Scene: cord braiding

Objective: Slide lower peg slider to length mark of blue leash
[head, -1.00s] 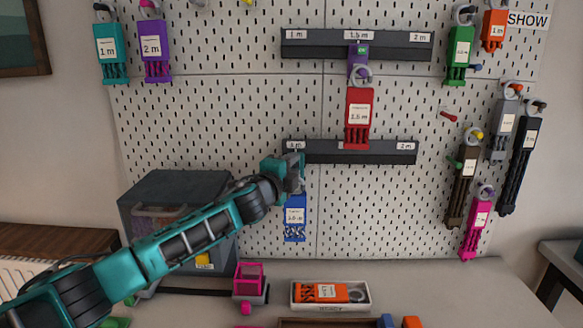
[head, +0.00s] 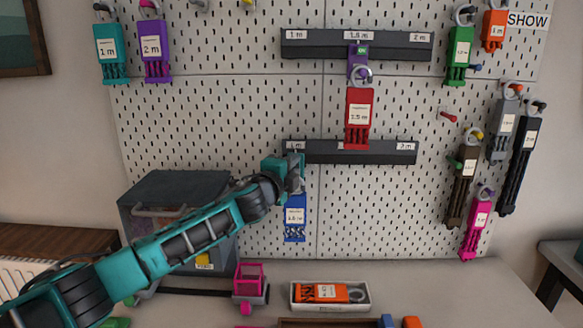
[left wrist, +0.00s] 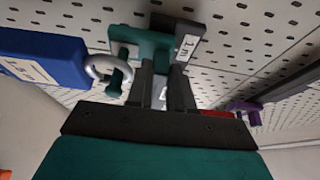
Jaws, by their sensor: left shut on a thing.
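The lower rail (head: 370,153) is a dark bar on the pegboard with length labels, 1 m at its left end and 2 m near its right end. The teal lower peg slider (left wrist: 152,52) sits at the left end by the 1 m label (left wrist: 187,45). My left gripper (head: 291,172) is shut on it; the fingers (left wrist: 160,88) show in the left wrist view. The blue leash (head: 294,218) hangs below the gripper, its metal ring (left wrist: 104,68) around the slider's peg (left wrist: 117,78). Its label appears to read 1.5 m. My right gripper is out of view.
A red leash (head: 357,120) hangs from the purple slider (head: 358,62) on the upper rail (head: 395,47), in front of the lower rail's middle. Several leashes hang at both sides. A grey box (head: 175,187) stands behind my left arm. An orange leash lies in a tray (head: 331,306).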

